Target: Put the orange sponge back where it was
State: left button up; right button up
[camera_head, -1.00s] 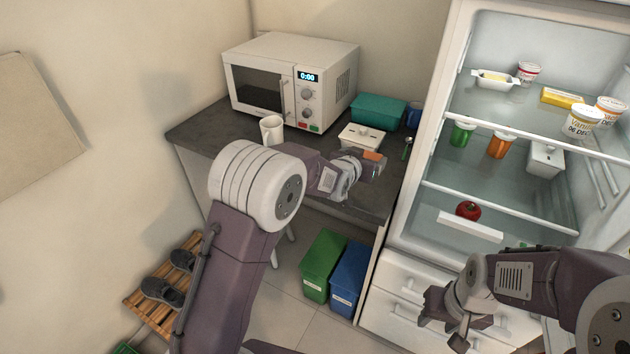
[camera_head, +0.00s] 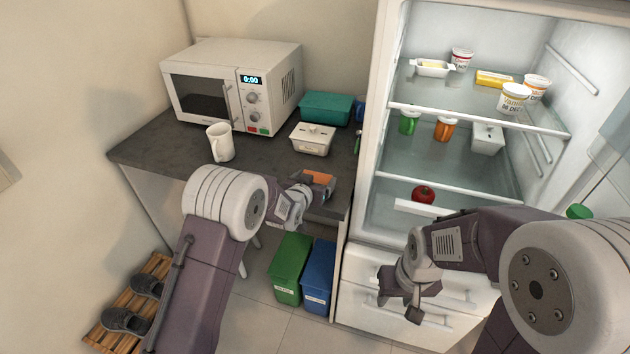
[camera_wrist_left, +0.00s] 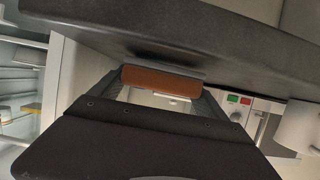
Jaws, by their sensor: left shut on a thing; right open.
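The orange sponge (camera_head: 318,178) is between the fingers of my left gripper (camera_head: 318,186), which is shut on it. In the left wrist view the sponge (camera_wrist_left: 160,79) lies across the fingertips, with a grey layer along one side. In the head view the gripper and sponge are at the front right part of the dark counter (camera_head: 265,160). Whether the sponge touches the counter I cannot tell. My right gripper (camera_head: 400,298) is open and empty, in front of the fridge's lower drawers.
On the counter stand a microwave (camera_head: 200,90), a white mug (camera_head: 220,143), a white lidded box (camera_head: 313,139) and a teal box (camera_head: 327,107). The open fridge (camera_head: 440,170) is at the right. Green (camera_head: 290,268) and blue (camera_head: 319,276) bins stand below. The counter's front middle is clear.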

pick_arm(q)
jog(key=shift+w+f, duration=0.2)
jog(key=shift+s+f, duration=0.15)
jog(key=o, duration=0.9)
jog(key=shift+o, duration=0.2)
jog(key=shift+r, duration=0.4)
jog(key=v, duration=1.1)
jog(key=shift+s+b, duration=0.4)
jog(key=shift+a, duration=0.25)
